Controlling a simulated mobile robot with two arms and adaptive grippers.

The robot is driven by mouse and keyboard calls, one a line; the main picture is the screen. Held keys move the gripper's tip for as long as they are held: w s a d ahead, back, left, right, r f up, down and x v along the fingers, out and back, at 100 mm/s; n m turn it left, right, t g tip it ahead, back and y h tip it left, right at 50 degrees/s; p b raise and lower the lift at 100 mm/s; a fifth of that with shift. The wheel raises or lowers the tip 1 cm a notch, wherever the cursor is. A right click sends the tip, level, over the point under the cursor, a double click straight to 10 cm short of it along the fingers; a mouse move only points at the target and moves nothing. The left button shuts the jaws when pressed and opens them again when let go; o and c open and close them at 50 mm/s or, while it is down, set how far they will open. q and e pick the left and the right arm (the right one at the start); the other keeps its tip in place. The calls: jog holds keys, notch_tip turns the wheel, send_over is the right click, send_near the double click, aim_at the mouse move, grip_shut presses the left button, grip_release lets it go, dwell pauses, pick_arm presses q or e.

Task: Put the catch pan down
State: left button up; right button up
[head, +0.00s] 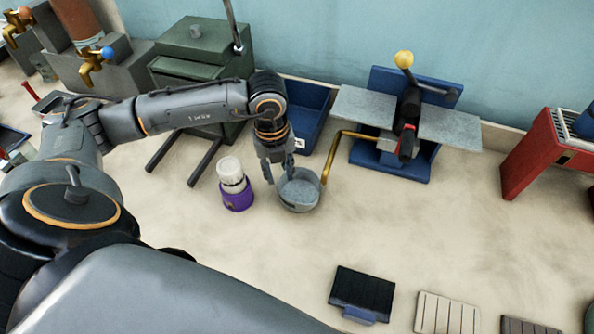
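The catch pan (300,190) is a small round grey pan in the head view, at the middle of the bench. It looks level, but I cannot tell whether it touches the bench top. My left gripper (278,172) points down at the pan's left rim, its fingers at the rim. The fingers appear to be closed around the rim, though the contact is partly hidden. My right gripper is not in view.
A white-capped purple jar (236,195) stands close left of the pan. A brass pipe (328,160) from the blue-based machine (385,165) ends just right of it. A blue bin (312,120) is behind. The bench in front is clear up to a black pad (362,292).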

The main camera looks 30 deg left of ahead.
aim_at(295, 178)
pick_arm(q)
notch_tip(295, 178, down, 6)
jog(key=shift+r+p, duration=0.25)
jog(key=shift+p, duration=0.9)
jog(key=shift+w+f, duration=0.1)
jog(key=shift+f, duration=0.15)
grip_shut()
